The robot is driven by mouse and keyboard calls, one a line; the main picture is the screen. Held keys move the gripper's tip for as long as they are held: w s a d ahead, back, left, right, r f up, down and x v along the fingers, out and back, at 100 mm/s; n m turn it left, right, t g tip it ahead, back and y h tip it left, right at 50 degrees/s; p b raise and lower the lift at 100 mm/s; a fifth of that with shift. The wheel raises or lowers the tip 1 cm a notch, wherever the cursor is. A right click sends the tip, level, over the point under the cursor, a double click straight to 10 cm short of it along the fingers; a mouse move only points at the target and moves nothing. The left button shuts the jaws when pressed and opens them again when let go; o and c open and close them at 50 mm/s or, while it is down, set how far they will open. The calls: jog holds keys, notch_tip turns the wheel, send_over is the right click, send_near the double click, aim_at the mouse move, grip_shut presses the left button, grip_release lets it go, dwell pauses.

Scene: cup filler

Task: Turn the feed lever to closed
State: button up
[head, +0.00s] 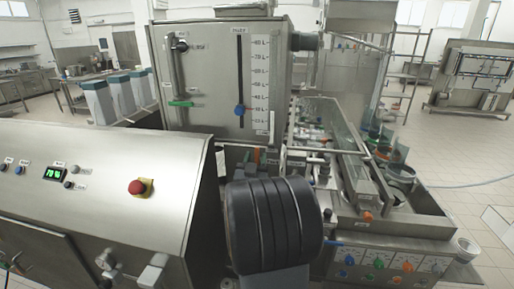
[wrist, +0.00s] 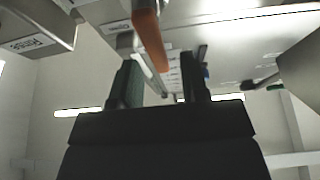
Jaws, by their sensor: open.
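An orange lever (head: 257,157) shows below the steel hopper box in the head view, just past my dark wrist; I take it to be the feed lever. In the wrist view the orange lever (wrist: 149,40) hangs from the top edge and reaches down in the picture between the two fingers. My gripper (wrist: 165,62) is open, with its fingers apart on either side of the lever in the picture. I cannot tell whether either finger touches it. In the head view my wrist hides the fingers and part of the area around the lever.
The steel hopper box (head: 215,80) with a level scale stands above and behind. A control cabinet (head: 100,165) with a red emergency button (head: 137,187) is at the left. The filling line (head: 335,150) is close on the right. Little free room shows around the lever.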

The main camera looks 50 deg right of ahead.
jog(key=shift+p+x, duration=0.3)
jog(key=shift+x, duration=0.95)
grip_shut()
